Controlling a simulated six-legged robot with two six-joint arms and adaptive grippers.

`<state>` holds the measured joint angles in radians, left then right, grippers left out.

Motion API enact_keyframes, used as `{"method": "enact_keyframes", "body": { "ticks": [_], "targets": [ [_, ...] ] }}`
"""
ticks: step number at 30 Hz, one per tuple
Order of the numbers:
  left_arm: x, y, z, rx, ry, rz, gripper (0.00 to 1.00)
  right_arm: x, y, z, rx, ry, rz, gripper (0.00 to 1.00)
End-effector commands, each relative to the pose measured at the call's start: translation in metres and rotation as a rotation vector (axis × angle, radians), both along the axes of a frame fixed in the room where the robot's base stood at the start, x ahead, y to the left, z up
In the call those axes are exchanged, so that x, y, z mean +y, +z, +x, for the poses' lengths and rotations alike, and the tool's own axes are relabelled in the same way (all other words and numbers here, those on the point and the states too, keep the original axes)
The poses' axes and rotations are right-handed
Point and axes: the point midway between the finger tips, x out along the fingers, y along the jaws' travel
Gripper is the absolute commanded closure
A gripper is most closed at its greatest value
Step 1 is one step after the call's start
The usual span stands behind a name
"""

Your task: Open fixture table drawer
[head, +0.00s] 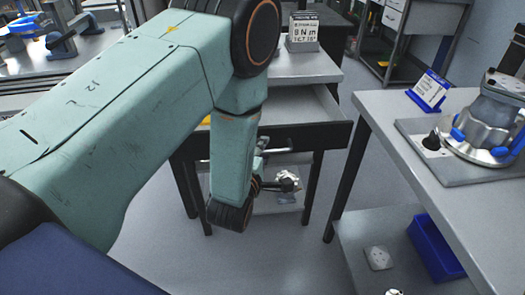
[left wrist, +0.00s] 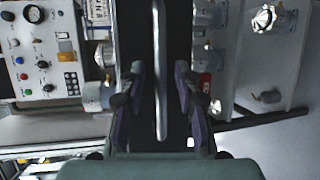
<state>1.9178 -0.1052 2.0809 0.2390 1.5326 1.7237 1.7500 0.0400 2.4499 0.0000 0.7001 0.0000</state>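The fixture table (head: 311,66) stands in the middle of the head view. Its drawer (head: 322,106) is partly pulled out, and its pale inside shows behind the dark front (head: 325,138). My left arm hides the drawer's left part. In the left wrist view the silver bar handle (left wrist: 160,75) runs upright across the dark drawer front (left wrist: 180,35). My left gripper (left wrist: 161,82) is open, with one purple-dark finger on each side of the handle and gaps between. In the head view this gripper is mostly hidden behind my forearm. My right gripper is not in view.
A right-hand table (head: 375,115) carries a metal housing (head: 490,125) and a blue-framed sign (head: 430,90). A blue bin (head: 436,250) is on its lower shelf. A torque sign (head: 303,30) stands on the fixture table. Metal parts (head: 287,181) lie on its lower shelf. Floor between the tables is clear.

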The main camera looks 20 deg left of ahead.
Motion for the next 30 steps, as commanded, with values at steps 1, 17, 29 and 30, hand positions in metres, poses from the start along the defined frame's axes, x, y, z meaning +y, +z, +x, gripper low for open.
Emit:
{"method": "enact_keyframes", "body": {
  "ticks": [1,17,29,30],
  "targets": [
    [0.0,0.0,0.0,0.001,0.0,0.0,0.66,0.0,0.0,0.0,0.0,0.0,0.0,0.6],
    [-0.009,0.007,-0.044,0.006,-0.005,0.003,0.66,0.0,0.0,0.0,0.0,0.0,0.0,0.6],
    [-0.018,0.02,-0.109,0.004,-0.003,0.002,0.66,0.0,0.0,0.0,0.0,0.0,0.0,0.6],
    [-0.019,0.021,-0.112,0.003,-0.003,0.001,0.66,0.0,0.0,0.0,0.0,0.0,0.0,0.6]
  ]
}}
